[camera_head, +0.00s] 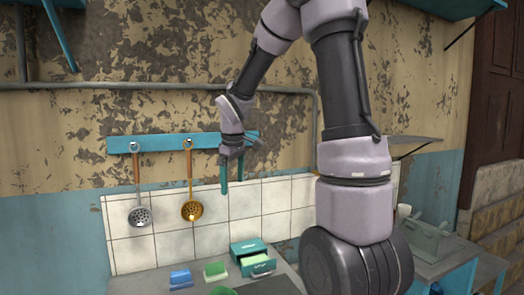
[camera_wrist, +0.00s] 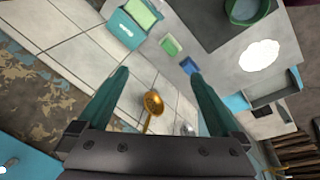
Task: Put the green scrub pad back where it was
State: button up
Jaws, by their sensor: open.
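A small green pad (camera_head: 215,271) lies on the grey counter between a blue pad and a teal box; it also shows in the wrist view (camera_wrist: 170,46). The open teal box (camera_head: 262,268) holds another light green pad (camera_head: 254,259); the box is at the top in the wrist view (camera_wrist: 125,30). I cannot tell from the pictures which green pad is the scrub pad. My gripper (camera_head: 232,174) is open and empty, high above the counter near the wall rack, apart from both pads. Its two teal fingers (camera_wrist: 158,74) frame the scene in the wrist view.
A blue pad (camera_head: 180,278) lies left of the green pad. A skimmer (camera_head: 140,214) and a golden ladle (camera_head: 191,209) hang from the blue wall rack (camera_head: 165,142). A green pot (camera_wrist: 248,10) shows in the wrist view. Tiled wall stands behind the counter.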

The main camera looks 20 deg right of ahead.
jog(key=s+r+m+t+y, duration=0.1)
jog(key=s+r+m+t, duration=0.1)
jog(key=s+r+m, duration=0.4)
jog(key=s+r+m+t+y, duration=0.1)
jog(key=s+r+m, duration=0.5)
jog(key=s, duration=0.9)
jog(key=shift+s+d+r+t+y, duration=0.15)
jog(key=shift+d+r+t+y, duration=0.2)
jog(key=shift+t, duration=0.35)
